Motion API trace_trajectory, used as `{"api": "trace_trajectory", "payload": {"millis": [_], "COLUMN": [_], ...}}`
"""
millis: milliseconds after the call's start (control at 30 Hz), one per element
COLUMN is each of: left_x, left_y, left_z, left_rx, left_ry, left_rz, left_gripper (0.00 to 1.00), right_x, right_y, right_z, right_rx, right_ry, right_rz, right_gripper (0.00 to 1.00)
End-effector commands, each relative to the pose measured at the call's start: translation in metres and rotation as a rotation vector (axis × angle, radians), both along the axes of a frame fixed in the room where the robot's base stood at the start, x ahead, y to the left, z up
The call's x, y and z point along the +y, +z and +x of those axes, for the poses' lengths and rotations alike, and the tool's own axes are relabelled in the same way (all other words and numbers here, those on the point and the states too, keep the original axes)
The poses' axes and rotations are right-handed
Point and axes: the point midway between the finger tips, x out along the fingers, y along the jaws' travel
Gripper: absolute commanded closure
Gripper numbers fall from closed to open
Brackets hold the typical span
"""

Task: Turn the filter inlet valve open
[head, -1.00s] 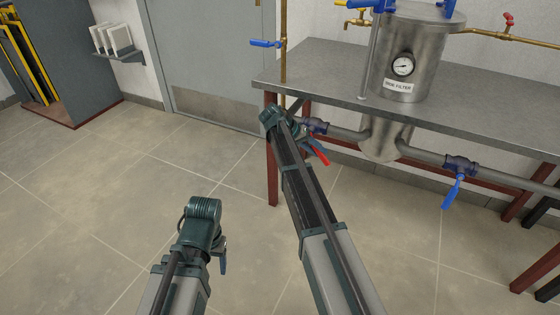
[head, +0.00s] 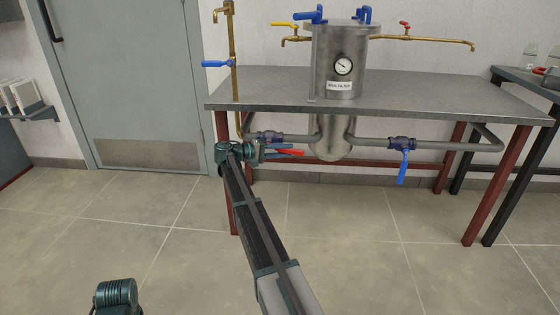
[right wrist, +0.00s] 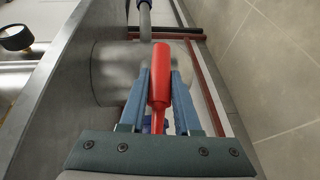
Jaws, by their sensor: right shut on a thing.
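A valve (head: 268,137) with a red lever handle (head: 291,152) sits on the pipe under the left part of the bench, left of the steel filter vessel (head: 338,60). In the head view the lever points right, roughly along the pipe. My right gripper (head: 296,153) is shut on the red lever. In the right wrist view the red lever (right wrist: 160,78) stands between the two blue fingers. My arm partly hides the valve's near side. My left arm's wrist shows at the bottom left of the head view, but its gripper is out of frame.
A valve with a blue lever (head: 402,165) hanging down is on the pipe right of the vessel. Another blue lever (head: 216,64) is on the brass pipe at left. The grey benchtop (head: 270,95) overhangs my right gripper. The floor (head: 330,220) in front is clear.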

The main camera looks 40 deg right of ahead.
Motion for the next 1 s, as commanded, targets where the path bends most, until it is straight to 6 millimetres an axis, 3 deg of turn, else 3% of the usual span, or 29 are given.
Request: {"api": "trace_trajectory", "payload": {"millis": [300,867,900,1000], "left_x": [0.000,0.000,0.000,0.000], "left_y": [-0.019,-0.021,-0.021,-0.021], "left_z": [0.000,0.000,0.000,0.000], "left_rx": [-0.001,-0.001,-0.001,-0.001], "left_ry": [0.000,0.000,0.000,0.000], "left_rz": [0.000,0.000,0.000,0.000], "left_gripper": [0.34,0.34,0.34,0.34], "right_x": [0.000,0.000,0.000,0.000], "right_y": [0.006,0.010,0.010,0.010], "right_z": [0.000,0.001,0.001,0.001], "right_rx": [0.080,0.101,0.101,0.100], "right_ry": [0.001,0.004,0.004,0.004], "right_rz": [-0.092,-0.116,-0.116,-0.115], "right_gripper": [1.00,1.00,0.67,0.49]}}
